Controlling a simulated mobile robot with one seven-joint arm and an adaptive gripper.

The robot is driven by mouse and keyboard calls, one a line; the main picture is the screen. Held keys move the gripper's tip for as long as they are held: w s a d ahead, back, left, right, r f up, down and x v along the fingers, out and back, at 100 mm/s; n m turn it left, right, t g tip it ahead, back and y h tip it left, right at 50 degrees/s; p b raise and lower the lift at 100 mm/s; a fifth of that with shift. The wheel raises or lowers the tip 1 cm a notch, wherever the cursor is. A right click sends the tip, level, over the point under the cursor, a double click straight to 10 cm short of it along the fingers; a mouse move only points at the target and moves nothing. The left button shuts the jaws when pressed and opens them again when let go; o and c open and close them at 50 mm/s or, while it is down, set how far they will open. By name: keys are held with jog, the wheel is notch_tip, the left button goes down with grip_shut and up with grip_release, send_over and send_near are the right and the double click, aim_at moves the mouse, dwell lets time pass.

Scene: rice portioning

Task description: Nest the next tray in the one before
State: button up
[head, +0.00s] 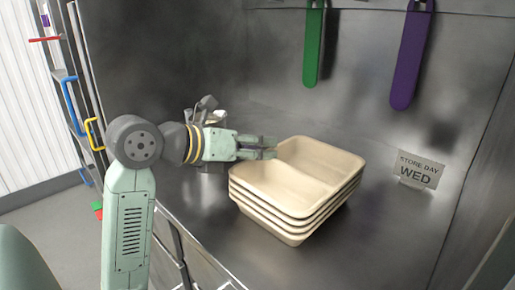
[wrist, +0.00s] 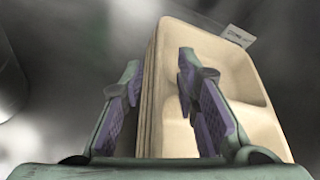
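Several beige two-compartment trays (head: 290,228) stand nested in one stack on the steel counter. Their rims show as close, even layers, and only the top tray's inside is visible. My gripper (head: 270,147) is at the stack's back-left rim, level with the top. In the wrist view, my gripper (wrist: 160,65) has its fingers apart, with the stack's side wall (wrist: 151,85) between them. One finger is outside the stack and the other over the top tray's inside (wrist: 225,75). The fingers do not look pressed on the wall. Whether they touch it is hard to tell.
A sign reading "STORE DAY WED" (head: 416,170) stands right of the stack. A green handle (head: 314,45) and a purple handle (head: 411,55) hang on the back wall. Metal utensils (head: 208,108) stand behind my wrist. The counter right of and before the stack is clear.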

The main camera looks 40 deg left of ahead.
jog(key=v, duration=1.2)
dwell(0.4)
